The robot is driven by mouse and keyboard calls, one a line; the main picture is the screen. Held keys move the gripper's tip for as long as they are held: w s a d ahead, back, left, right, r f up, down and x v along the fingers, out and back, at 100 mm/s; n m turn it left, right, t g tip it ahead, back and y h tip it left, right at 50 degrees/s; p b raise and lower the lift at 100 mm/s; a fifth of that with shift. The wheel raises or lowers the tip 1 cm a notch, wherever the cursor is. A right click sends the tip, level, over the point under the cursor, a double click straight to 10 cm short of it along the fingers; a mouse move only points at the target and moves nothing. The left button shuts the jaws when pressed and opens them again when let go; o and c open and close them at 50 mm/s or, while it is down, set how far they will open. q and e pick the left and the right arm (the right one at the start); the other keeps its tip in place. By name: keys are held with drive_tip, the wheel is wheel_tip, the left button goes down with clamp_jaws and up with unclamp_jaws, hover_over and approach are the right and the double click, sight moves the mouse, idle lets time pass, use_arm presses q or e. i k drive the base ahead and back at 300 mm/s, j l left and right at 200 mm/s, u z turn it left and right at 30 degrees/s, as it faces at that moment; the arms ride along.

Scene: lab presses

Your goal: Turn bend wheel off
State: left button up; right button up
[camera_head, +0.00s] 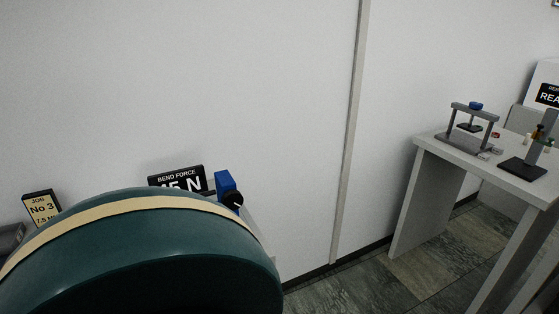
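A black display (178,179) reading "BEND FORCE" stands against the wall at left centre; its number, ending in "5 N", is partly covered. Just right of it is a blue block (224,182) with a small round black part (233,199) on its side. I cannot tell whether this is the bend wheel, and no other wheel is clearly visible. A large teal curved shape with a beige band, very close to the camera, hides most of the bench there. Neither gripper is in view.
A grey table (432,145) at right carries a small press frame (470,125) with a blue knob and a second dark stand (530,160). Tiled floor (400,285) lies open between.

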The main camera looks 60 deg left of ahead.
sight(233, 200)
drive_tip(key=i+u, duration=0.3)
drive_tip(key=i, duration=0.15)
drive_tip(key=i+l+u, duration=0.1)
drive_tip(key=i+u, duration=0.15)
drive_tip(key=i, duration=0.15)
drive_tip(key=i+l+u, duration=0.3)
drive_tip(key=i+u, duration=0.15)
drive_tip(key=u, duration=0.3)
drive_tip(key=i+u, duration=0.15)
drive_tip(key=u, duration=0.3)
drive_tip(key=i+u, duration=0.15)
drive_tip(key=u, duration=0.3)
drive_tip(key=i+l+u, duration=0.1)
drive_tip(key=u, duration=0.35)
drive_tip(key=i+l+u, duration=0.1)
drive_tip(key=u, duration=0.35)
drive_tip(key=l+u, duration=0.3)
drive_tip(key=u, duration=0.15)
drive_tip(key=i+l+u, duration=0.1)
drive_tip(key=l+u, duration=0.15)
drive_tip(key=u, duration=0.2)
